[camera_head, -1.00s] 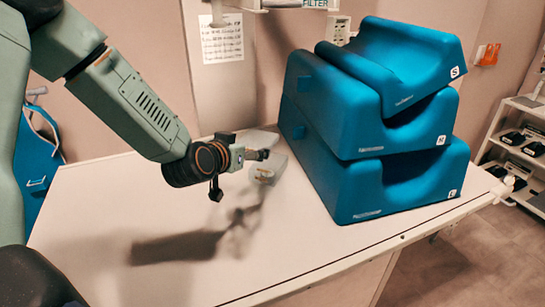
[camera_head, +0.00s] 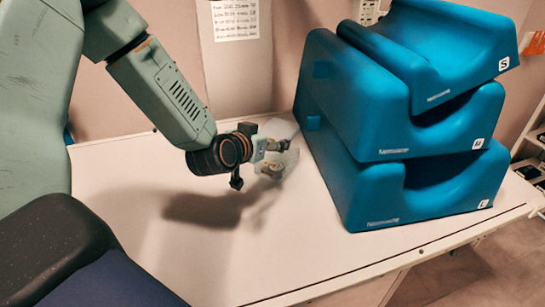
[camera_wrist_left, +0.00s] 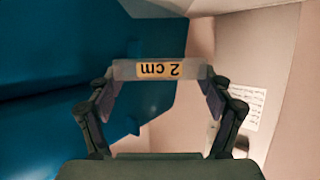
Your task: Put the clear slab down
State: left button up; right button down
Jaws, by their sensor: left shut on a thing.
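The clear slab (camera_head: 290,158) is a small see-through block held at the end of my left arm, over the far part of the table beside the blue blocks. In the left wrist view, the slab (camera_wrist_left: 198,70) spans between the two fingers, with an orange label that reads "2 cm" upside down. My left gripper (camera_head: 274,158) is shut on it. Its shadow falls on the table close by; I cannot tell whether the slab touches the table. My right gripper is not in view.
The white table (camera_head: 130,220) is bare to the left and in front. Stacked blue foam blocks (camera_head: 385,130) marked S, M and L stand close on the right. A printed sheet (camera_head: 235,18) hangs on the wall.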

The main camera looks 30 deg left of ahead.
aim_at(269, 164)
pick_arm(q)
jog(key=shift+f, duration=0.75)
jog(key=f, duration=0.2)
jog(key=f+b, duration=0.1)
jog(key=shift+w+d+f, duration=0.15)
jog(key=shift+d+f, duration=0.15)
jog(key=shift+f, duration=0.05)
jog(key=shift+a+f, duration=0.1)
jog(key=shift+f, duration=0.15)
jog(key=shift+a, duration=0.15)
jog(key=shift+f, duration=0.1)
jog(key=o, duration=1.1)
jog(key=shift+d, duration=0.2)
jog(key=shift+o, duration=1)
jog(key=shift+a, duration=0.1)
